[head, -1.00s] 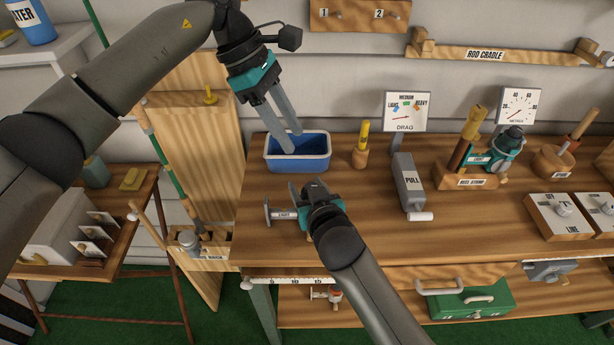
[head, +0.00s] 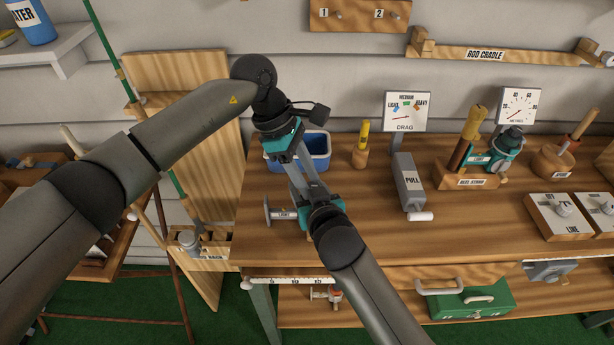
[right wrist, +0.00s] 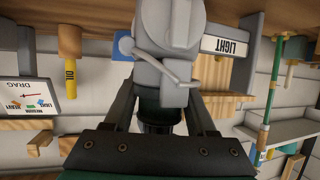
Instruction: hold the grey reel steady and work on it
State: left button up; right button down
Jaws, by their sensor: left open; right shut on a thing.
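The grey reel (right wrist: 175,38), with a bent crank handle, fills the middle of the right wrist view. A white "LIGHT" label (right wrist: 228,47) shows beside it. My right gripper (right wrist: 162,96) is shut on the reel. In the head view, my right gripper (head: 320,204) is low over the bench front, beside the grey part with the "LIGHT" label (head: 284,214); the reel is mostly hidden there. My left gripper (head: 315,188) is open, its fingers pointing down at the right gripper and reel. Whether they touch the reel I cannot tell.
A blue bin (head: 316,146) stands behind my left gripper. An oil bottle (head: 361,146), a pull gauge (head: 408,182) and the reel stand (head: 472,178) with a teal reel are to the right. Bare bench top (head: 470,225) lies right of my right arm.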

pick_arm(q)
jog(key=shift+c, duration=0.2)
grip_shut()
dwell(0.4)
jog(key=shift+s+n+t, duration=0.15)
jog(key=shift+n+t, duration=0.45)
jog(key=shift+n, duration=1)
jog(key=shift+o, duration=0.2)
grip_release()
